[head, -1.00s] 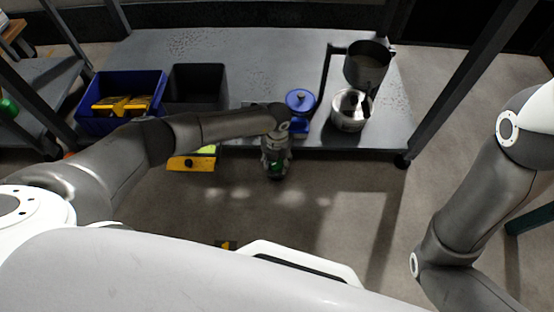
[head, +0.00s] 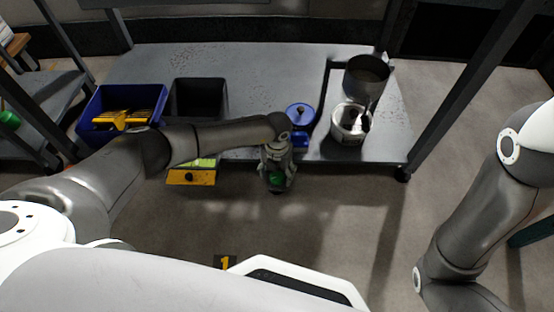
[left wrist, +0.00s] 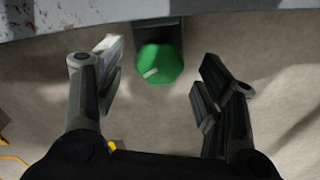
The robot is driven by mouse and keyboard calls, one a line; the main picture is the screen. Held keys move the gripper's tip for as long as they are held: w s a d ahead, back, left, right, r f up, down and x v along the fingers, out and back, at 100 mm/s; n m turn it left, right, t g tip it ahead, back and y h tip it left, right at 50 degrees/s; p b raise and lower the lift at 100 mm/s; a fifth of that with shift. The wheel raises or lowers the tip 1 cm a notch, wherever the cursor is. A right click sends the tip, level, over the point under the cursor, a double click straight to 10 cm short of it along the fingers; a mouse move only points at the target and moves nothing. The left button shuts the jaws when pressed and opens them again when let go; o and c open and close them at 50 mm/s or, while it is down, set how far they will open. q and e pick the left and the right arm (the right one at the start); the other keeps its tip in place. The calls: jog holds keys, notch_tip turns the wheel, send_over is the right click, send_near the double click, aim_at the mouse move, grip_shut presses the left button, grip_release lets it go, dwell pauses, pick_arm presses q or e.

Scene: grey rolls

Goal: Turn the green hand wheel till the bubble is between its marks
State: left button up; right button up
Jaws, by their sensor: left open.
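The green hand wheel (left wrist: 160,64) shows in the left wrist view, with a pale mark on its face, on a dark mount at the front edge of the grey table. A bit of the wheel also shows in the head view (head: 277,180), partly covered by my gripper. My left gripper (head: 275,187) is open at the wheel. In the left wrist view its fingers stand on either side of the wheel, with gaps on both sides. A yellow unit (head: 192,177) with a dark knob and a lime-green strip (head: 206,162) is at the table's front edge. I cannot make out a bubble or marks.
On the grey table (head: 270,62) stand a blue bin (head: 95,103) with yellow items, a black bin (head: 198,97), a blue lidded pot (head: 299,112), a grey pot (head: 367,75) and a pale container (head: 348,128). Floor in front is mostly clear.

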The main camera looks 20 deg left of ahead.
aim_at(277, 177)
pick_arm(q)
notch_tip(277, 177, up, 10)
jog(key=shift+r, duration=0.15)
dwell(0.4)
